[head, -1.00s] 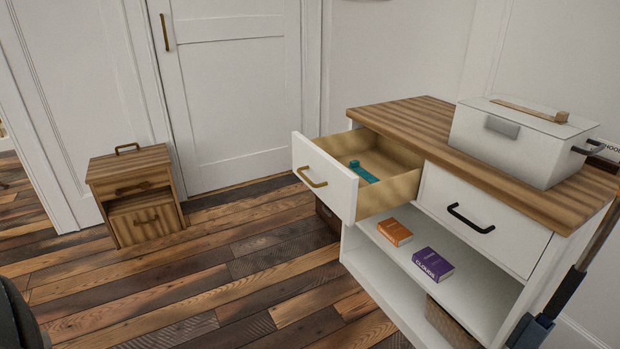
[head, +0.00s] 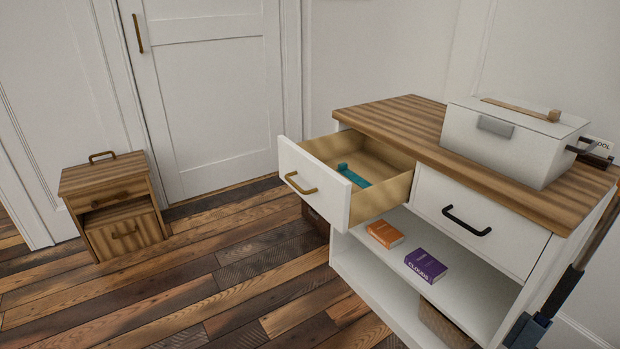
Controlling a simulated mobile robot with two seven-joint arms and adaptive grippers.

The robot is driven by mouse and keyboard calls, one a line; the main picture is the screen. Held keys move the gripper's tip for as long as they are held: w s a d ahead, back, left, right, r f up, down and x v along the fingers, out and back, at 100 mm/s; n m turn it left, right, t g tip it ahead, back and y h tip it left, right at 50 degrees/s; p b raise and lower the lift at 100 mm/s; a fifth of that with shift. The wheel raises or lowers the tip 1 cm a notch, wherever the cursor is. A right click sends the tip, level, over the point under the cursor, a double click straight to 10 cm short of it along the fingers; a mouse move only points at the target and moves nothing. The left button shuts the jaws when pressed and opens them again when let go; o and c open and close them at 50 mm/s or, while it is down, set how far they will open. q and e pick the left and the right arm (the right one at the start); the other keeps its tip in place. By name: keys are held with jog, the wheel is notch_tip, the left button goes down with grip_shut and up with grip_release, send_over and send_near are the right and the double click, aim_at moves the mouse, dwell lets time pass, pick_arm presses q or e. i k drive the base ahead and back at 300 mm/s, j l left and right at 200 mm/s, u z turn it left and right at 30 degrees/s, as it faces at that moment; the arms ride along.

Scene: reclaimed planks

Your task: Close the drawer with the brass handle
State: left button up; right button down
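The drawer with the brass handle is the left drawer (head: 313,187) of a white cabinet with a striped wooden top. It is pulled well out, and its brass handle (head: 299,184) is on the white front. A teal object (head: 352,176) lies inside on the light wooden bottom. The right drawer (head: 477,222), with a black handle (head: 466,221), is shut. Neither of my grippers shows in the head view, so nothing of mine is seen touching the drawer.
A white box (head: 505,140) stands on the cabinet top (head: 395,121). An orange book (head: 385,233) and a purple book (head: 426,265) lie on the open shelf below. A small wooden nightstand (head: 112,205) stands by the door. The plank floor before the drawer is clear.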

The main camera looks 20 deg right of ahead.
aim_at(309, 168)
jog(key=i+l, duration=0.35)
jog(key=l, duration=0.15)
jog(key=i+l, duration=0.3)
jog(key=l, duration=0.2)
jog(key=j+u, duration=0.05)
